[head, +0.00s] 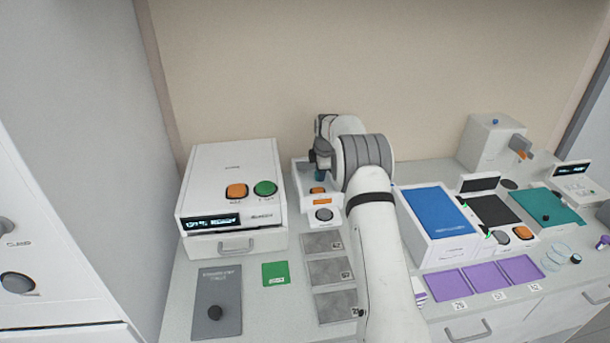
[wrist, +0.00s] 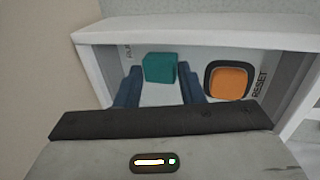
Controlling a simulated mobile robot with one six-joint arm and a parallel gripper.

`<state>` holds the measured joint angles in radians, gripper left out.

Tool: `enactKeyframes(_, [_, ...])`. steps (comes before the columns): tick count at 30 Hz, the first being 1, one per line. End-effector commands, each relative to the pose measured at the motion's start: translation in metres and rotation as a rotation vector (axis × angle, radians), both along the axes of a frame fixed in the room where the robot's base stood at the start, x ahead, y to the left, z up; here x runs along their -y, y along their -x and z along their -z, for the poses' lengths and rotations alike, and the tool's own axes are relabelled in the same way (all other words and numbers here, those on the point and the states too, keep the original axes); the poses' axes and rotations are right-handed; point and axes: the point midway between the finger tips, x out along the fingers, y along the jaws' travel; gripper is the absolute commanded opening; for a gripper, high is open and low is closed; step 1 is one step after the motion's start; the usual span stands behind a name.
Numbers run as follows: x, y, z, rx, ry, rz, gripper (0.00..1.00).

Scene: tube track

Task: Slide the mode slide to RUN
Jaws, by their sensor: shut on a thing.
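The mode slide's teal knob (wrist: 160,68) shows in the wrist view, on the grey face of a small white device (wrist: 200,32). My gripper (wrist: 159,80) has its two dark blue fingers on either side of the knob and is shut on it. In the head view my gripper (head: 320,174) reaches down over the same device (head: 300,180) at the back of the counter. A partly cut-off label, perhaps RUN, shows left of the knob. The knob's lower part and most of its track are hidden.
An orange button (wrist: 229,81) marked RESET sits right of the knob, close to the right finger. A white machine (head: 225,165) with orange and green buttons stands left of the device. Grey pads (head: 330,270) lie in front; a blue-topped box (head: 437,212) stands right.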

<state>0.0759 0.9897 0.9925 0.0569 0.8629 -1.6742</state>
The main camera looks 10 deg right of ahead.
Motion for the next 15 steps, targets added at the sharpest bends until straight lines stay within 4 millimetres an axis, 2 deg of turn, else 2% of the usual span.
enactKeyframes(3, [0.0023,0.0008,0.0012,-0.003,0.002,0.001,0.21])
enactKeyframes(4, [0.0023,0.0008,0.0012,-0.003,0.002,0.001,0.36])
enactKeyframes(7, [0.0021,0.0006,0.0011,-0.002,0.002,0.002,0.44])
enactKeyframes(15, [0.0012,0.0003,-0.0005,-0.001,0.002,0.002,0.45])
